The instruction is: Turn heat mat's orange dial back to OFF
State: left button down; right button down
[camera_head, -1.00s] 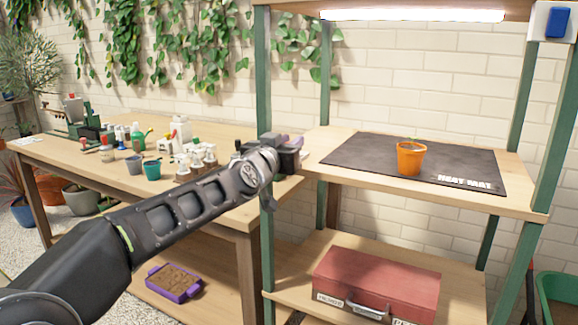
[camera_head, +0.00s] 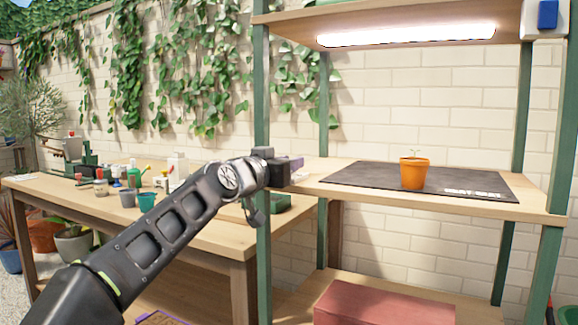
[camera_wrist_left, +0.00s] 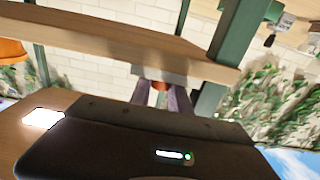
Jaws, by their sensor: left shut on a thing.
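The dark heat mat (camera_head: 350,178) lies on the upper shelf, with white lettering at its front right. My left gripper (camera_head: 297,163) is at the left end of this shelf, beside the green front post. In the left wrist view its two purplish fingers (camera_wrist_left: 164,93) are shut on a small orange piece, the dial (camera_wrist_left: 160,86), at the shelf's edge. Only a sliver of the dial shows between the fingers; its marks and pointer cannot be read. In the head view the gripper hides the dial. My right gripper is not in view.
An orange pot (camera_head: 414,174) with a seedling stands on the mat. The green post (camera_head: 262,130) is close to my left gripper. A lit lamp (camera_head: 405,35) hangs above. A red toolbox (camera_head: 383,303) sits on the lower shelf. A wooden bench (camera_head: 215,228) with several small items is at left.

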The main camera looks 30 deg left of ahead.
pick_arm(q)
jog(key=c, duration=1.6)
grip_release()
jog(key=shift+f, duration=0.2)
jog(key=shift+o, duration=0.5)
jog(key=shift+r, duration=0.1)
jog(key=shift+s, duration=0.1)
jog(key=shift+s+r, duration=0.1)
jog(key=shift+s, duration=0.5)
jog(key=s+p, duration=0.1)
jog(key=s, duration=0.5)
jog(key=shift+s, duration=0.3)
